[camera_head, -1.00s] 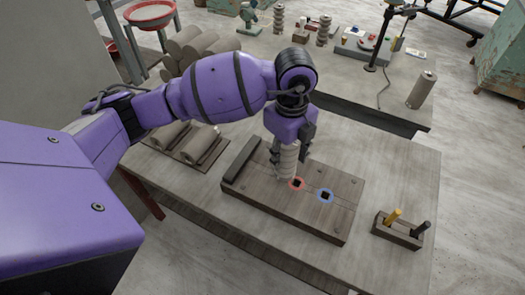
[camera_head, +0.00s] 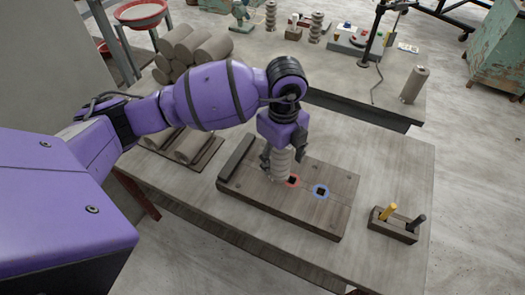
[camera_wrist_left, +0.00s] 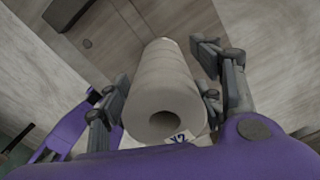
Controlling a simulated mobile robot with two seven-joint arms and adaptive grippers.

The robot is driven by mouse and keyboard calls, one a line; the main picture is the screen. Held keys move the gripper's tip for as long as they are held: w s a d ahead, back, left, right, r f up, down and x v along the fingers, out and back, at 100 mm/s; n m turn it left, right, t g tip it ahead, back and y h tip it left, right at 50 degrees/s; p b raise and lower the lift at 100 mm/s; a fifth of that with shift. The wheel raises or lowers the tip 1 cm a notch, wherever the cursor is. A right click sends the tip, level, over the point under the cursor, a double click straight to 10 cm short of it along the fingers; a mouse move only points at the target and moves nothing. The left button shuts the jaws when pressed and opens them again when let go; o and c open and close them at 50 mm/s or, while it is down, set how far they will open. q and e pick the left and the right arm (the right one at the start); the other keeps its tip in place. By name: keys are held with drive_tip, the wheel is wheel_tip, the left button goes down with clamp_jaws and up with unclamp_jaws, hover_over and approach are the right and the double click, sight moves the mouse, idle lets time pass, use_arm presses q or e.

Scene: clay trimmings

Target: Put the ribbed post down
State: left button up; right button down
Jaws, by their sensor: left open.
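The ribbed post (camera_head: 282,164) is a pale grey ribbed cylinder. It stands about upright on the wooden board (camera_head: 240,187), right beside the red-ringed square hole (camera_head: 292,180); its foot is partly hidden, so I cannot tell its exact seat. A blue-ringed hole (camera_head: 320,191) lies to its right. My left gripper (camera_head: 282,153) is open, with its fingers on either side of the post. In the left wrist view the post (camera_wrist_left: 165,75) shows its round end hole, between the parted fingers of my gripper (camera_wrist_left: 160,85). My right gripper is not in view.
A dark bar (camera_head: 236,158) lies along the board's left end. A small holder (camera_head: 393,231) with a yellow and a black peg stands to the right. Clay rolls (camera_head: 194,146) lie on a tray at left. A back table carries stacked rolls (camera_head: 195,47) and a lone cylinder (camera_head: 414,84).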

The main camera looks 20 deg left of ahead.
use_arm(q)
wheel_tip(320, 180, up, 11)
drive_tip(key=shift+w+r+p, duration=0.1)
drive_tip(key=shift+r+p, duration=0.1)
drive_tip(key=shift+p, duration=0.15)
drive_tip(key=shift+r, duration=0.55)
drive_tip(key=shift+f, duration=0.1)
